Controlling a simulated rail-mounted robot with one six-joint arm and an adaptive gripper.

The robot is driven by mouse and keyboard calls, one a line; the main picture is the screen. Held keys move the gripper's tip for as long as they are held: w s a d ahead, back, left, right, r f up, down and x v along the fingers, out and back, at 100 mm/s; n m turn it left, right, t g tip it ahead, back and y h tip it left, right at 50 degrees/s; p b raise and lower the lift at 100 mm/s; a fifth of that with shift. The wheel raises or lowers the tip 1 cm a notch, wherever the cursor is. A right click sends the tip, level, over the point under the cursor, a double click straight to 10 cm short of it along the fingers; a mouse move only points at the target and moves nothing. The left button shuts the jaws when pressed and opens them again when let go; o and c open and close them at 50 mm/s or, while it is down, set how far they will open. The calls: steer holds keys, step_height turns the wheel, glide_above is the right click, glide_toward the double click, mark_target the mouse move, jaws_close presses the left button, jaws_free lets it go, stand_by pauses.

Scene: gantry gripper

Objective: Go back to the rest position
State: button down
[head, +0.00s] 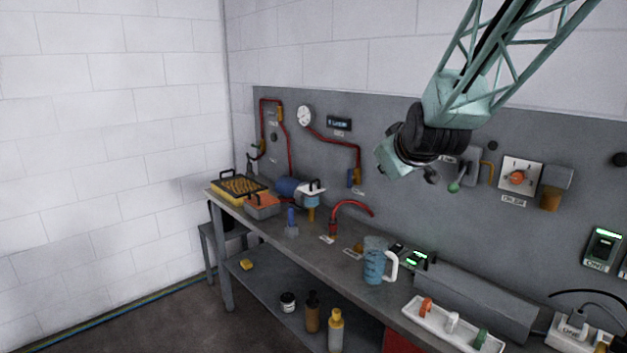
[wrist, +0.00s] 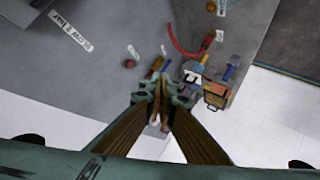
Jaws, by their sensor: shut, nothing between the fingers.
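My gripper (wrist: 160,88) shows in the wrist view with its two fingers brought together at the tips, and nothing is seen between them. In the head view my teal arm reaches in from the upper right, with its dark wrist in front of the grey back panel (head: 380,115). The wrist is above the workbench (head: 345,262), apart from the things on it. The fingers cannot be clearly made out in the head view.
A blue jug (head: 374,265) stands mid-bench. A white tray (head: 440,325) with small coloured parts lies at the front right. A red curved pipe (head: 352,204), a blue cylinder (head: 288,187) and a yellow-black tray (head: 215,197) are further left. Gauges and switches line the panel.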

steer(key=s+f+m+g, duration=0.1)
steer(key=s+m+g, duration=0.1)
steer(key=s, duration=1.6)
steer(key=s+d+f+m+g, duration=0.1)
steer(key=s+f+m+g, duration=0.1)
steer(key=s, duration=1.7)
steer(key=s+f+m+g, duration=0.2)
steer(key=s+g, duration=0.2)
steer(key=s, duration=1.5)
steer(key=shift+d+f, duration=0.2)
steer(key=shift+f, duration=0.05)
steer(key=c, duration=3.5)
jaws_free()
